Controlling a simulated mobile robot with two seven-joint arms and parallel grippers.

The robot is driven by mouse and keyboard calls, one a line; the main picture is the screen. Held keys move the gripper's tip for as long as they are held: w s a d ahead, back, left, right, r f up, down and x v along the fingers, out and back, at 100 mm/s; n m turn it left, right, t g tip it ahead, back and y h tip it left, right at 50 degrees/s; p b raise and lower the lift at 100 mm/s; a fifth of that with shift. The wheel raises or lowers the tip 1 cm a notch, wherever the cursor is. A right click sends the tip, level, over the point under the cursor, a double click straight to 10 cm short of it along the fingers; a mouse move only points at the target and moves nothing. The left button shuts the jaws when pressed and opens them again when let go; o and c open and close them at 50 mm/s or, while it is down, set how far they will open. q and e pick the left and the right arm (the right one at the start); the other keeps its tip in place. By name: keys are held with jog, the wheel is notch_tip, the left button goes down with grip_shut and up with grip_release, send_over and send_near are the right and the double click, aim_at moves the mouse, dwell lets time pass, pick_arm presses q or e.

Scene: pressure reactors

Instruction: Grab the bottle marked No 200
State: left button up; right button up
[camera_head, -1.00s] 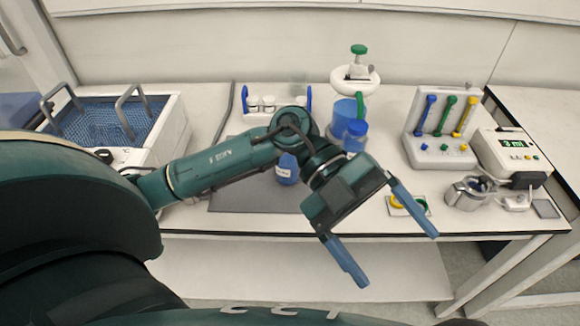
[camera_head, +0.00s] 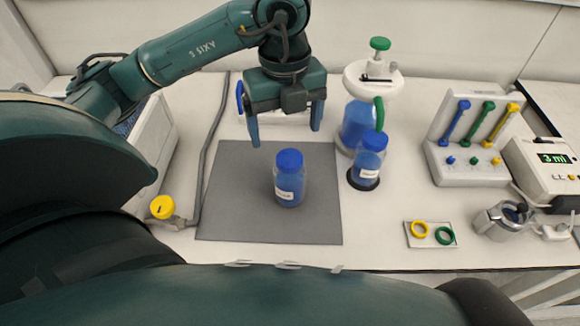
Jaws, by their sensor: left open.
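A blue bottle with a blue cap and a white label (camera_head: 290,180) stands upright on the grey mat (camera_head: 230,215). A second blue bottle with a blue cap (camera_head: 368,160) stands to its right, in a dark ring at the foot of the reactor. The label numbers are too small to read. My left gripper (camera_head: 286,136) is open and empty, pointing down, above and behind the bottle on the mat. Its blue fingers are apart and do not appear to touch the bottle. My right gripper is not in view.
The pressure reactor (camera_head: 358,125) with a white top and green knob stands right of the mat. A valve panel (camera_head: 470,150), a display box (camera_head: 545,165), a metal clamp (camera_head: 500,222) and coloured rings (camera_head: 432,234) are further right. A yellow knob (camera_head: 162,207) is left of the mat.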

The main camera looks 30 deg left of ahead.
aim_at(286, 160)
pick_arm(q)
notch_tip(286, 160, down, 6)
jog(key=shift+s+d+f, duration=0.1)
jog(key=shift+s, duration=0.05)
jog(key=f, duration=0.5)
jog(key=shift+w+d+f, duration=0.2)
jog(key=shift+w, duration=0.1)
jog(key=shift+f, duration=0.35)
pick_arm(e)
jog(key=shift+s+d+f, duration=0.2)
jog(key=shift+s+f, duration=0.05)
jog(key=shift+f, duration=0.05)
